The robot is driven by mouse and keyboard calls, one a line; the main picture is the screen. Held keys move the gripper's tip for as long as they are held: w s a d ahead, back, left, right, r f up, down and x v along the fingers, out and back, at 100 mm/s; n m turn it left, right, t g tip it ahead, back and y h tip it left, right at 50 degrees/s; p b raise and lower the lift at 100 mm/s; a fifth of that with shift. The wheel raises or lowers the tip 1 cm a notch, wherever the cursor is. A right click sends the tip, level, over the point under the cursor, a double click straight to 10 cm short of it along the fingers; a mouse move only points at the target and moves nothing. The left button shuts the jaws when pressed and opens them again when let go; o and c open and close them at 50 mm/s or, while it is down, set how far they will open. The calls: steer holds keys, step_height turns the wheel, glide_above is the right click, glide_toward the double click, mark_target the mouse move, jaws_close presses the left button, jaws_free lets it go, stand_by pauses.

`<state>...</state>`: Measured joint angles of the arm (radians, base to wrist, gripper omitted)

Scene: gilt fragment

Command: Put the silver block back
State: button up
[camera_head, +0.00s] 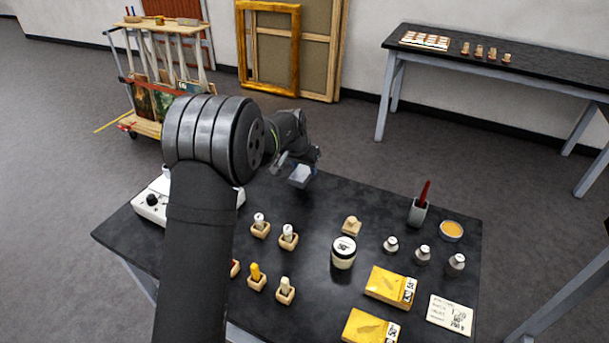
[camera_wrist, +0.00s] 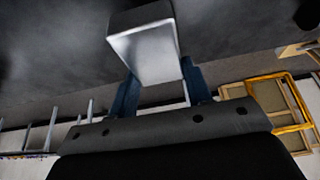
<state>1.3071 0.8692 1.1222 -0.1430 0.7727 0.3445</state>
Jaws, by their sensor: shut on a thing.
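The silver block (camera_wrist: 145,52) is between the two fingers of my gripper (camera_wrist: 160,85) in the wrist view, with its pale metallic face towards the camera. In the head view the block (camera_head: 301,175) is held by my gripper (camera_head: 298,168) near the far edge of the black table (camera_head: 325,205), apparently above the tabletop. My gripper is shut on it. My arm hides the left part of the table and part of a white device there.
Small wooden holders with pegs (camera_head: 288,237) stand mid-table. A white jar (camera_head: 343,252), yellow boxes (camera_head: 390,287), several small silver weights (camera_head: 422,254), a pen cup (camera_head: 418,211) and an orange-filled dish (camera_head: 451,231) stand to the right. A white device (camera_head: 151,206) is at left.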

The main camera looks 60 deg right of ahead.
mark_target(303, 171)
steer(key=shift+f, duration=1.65)
steer(key=shift+f, duration=0.15)
steer(key=o, duration=1.3)
steer(key=v, duration=1.2)
